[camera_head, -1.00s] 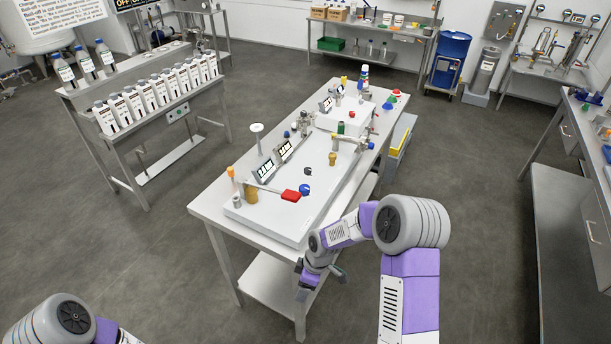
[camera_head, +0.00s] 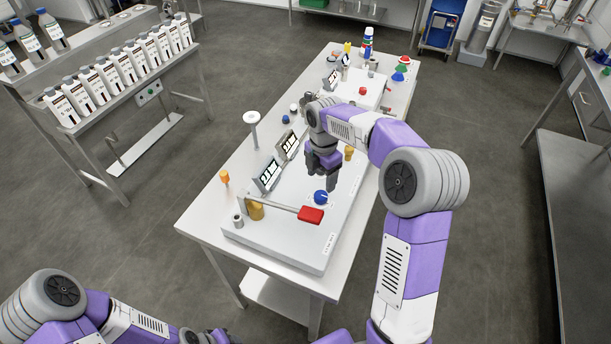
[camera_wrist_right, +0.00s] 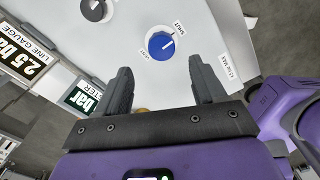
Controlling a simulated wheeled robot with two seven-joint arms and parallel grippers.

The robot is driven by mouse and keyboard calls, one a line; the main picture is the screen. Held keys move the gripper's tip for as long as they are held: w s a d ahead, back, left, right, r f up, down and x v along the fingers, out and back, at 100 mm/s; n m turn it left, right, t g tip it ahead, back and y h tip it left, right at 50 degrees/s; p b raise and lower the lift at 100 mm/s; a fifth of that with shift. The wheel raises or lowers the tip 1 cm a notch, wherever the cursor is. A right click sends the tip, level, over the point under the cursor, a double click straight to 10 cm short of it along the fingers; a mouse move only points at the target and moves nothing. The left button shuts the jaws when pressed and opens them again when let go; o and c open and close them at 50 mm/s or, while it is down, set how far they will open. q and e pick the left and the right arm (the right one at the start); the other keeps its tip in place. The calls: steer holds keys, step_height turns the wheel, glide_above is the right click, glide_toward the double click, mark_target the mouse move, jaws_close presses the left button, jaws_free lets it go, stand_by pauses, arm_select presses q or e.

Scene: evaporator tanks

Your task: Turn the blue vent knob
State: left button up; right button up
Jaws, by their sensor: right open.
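The blue vent knob (camera_head: 320,197) sits on the white panel (camera_head: 290,238) on the table, close to a red-handled lever (camera_head: 311,215). In the right wrist view the blue knob (camera_wrist_right: 161,46) shows a white pointer mark, with a "SHUT" label to its upper right. My right gripper (camera_head: 322,180) is above the panel, just behind the knob in the head view. It is open and empty; in the wrist view its fingers (camera_wrist_right: 161,78) are spread, with the knob beyond the gap between them, apart from both. My left arm shows at the bottom left, its fingers out of frame.
A black knob (camera_wrist_right: 96,9) is left of the blue one in the wrist view. Two tilted displays (camera_head: 270,174) stand along the panel's left side. A yellow-brown fitting (camera_head: 256,210) and a tall white-topped post (camera_head: 252,118) stand nearby.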

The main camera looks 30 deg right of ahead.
mark_target(321, 195)
steer(key=shift+w+f, duration=0.4)
steer(key=shift+w, duration=0.1)
steer(key=shift+s+f, duration=0.25)
steer(key=shift+f, duration=0.05)
steer(key=shift+s+f+b, duration=0.2)
steer(key=shift+s+f, duration=0.15)
steer(key=shift+f, duration=0.25)
steer(key=shift+s+f+b, duration=0.15)
steer(key=shift+s+f, duration=0.2)
steer(key=shift+f, duration=0.25)
steer(key=f, duration=0.2)
steer(key=shift+w+f, duration=0.3)
steer(key=shift+f, duration=0.3)
arm_select(q)
steer(key=shift+s+f, duration=0.1)
steer(key=shift+f, duration=0.5)
arm_select(e)
steer(key=shift+s+f, duration=0.1)
steer(key=c, duration=1.1)
steer(key=shift+o, duration=0.2)
